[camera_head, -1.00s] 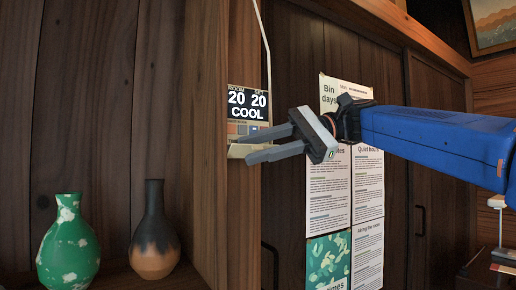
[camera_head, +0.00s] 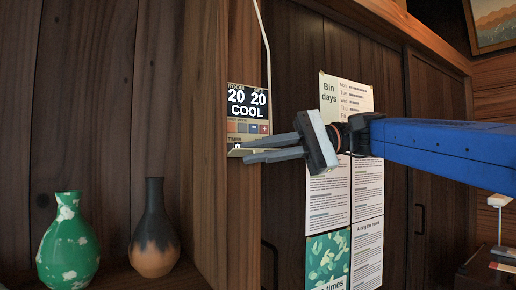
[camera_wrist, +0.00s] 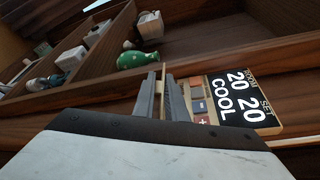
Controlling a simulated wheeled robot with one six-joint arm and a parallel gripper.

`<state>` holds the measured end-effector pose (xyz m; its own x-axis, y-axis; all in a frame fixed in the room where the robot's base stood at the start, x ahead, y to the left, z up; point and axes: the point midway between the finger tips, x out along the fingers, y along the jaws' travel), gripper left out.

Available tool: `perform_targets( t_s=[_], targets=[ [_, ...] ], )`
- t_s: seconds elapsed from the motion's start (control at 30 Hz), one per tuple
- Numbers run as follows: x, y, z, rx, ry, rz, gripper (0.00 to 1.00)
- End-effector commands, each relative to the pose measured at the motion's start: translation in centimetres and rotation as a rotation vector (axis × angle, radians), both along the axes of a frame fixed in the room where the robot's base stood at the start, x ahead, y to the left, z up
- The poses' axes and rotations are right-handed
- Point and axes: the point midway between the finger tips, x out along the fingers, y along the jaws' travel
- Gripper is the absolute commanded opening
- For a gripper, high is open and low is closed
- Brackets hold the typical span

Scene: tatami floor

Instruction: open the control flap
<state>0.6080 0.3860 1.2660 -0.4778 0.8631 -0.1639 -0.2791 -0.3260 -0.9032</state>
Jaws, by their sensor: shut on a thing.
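The control panel (camera_head: 249,103) is fixed to a wooden post and reads ROOM 20, SET 20, COOL. A row of small buttons (camera_head: 248,128) shows under the display, with part of a TIMER label below it. My gripper (camera_head: 243,153) is at the panel's lower end, coming from the right. Its fingers are shut on a thin pale flap (camera_head: 234,152) that juts out there; the fingers hide most of it. In the wrist view the flap (camera_wrist: 160,92) shows as a narrow tan strip between the two fingers, beside the panel (camera_wrist: 236,103).
A green-and-white vase (camera_head: 68,243) and a dark-and-tan vase (camera_head: 154,232) stand on the shelf left of the post. Printed notices (camera_head: 345,92) hang on dark doors behind my arm. A pale cord (camera_head: 264,40) runs above the panel.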

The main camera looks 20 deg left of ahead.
Motion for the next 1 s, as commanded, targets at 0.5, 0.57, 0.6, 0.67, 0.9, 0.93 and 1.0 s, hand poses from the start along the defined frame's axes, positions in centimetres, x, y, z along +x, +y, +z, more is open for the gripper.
perform_targets(
  t_s=[0.5,0.57,0.6,0.67,0.9,0.93,1.0],
  targets=[
    [0.0,0.0,-2.2,0.367,-0.313,0.002,0.00],
    [0.1,0.1,-2.4,0.410,-0.351,0.002,0.00],
    [0.1,0.1,-2.6,0.439,-0.374,0.001,0.00],
    [0.2,0.2,-2.8,0.482,-0.411,0.003,0.00],
    [0.4,0.6,-3.5,0.644,-0.550,0.003,0.00],
    [0.5,0.6,-3.6,0.662,-0.566,0.003,0.00],
    [0.6,0.7,-3.7,0.703,-0.600,0.003,0.00]
  ],
)
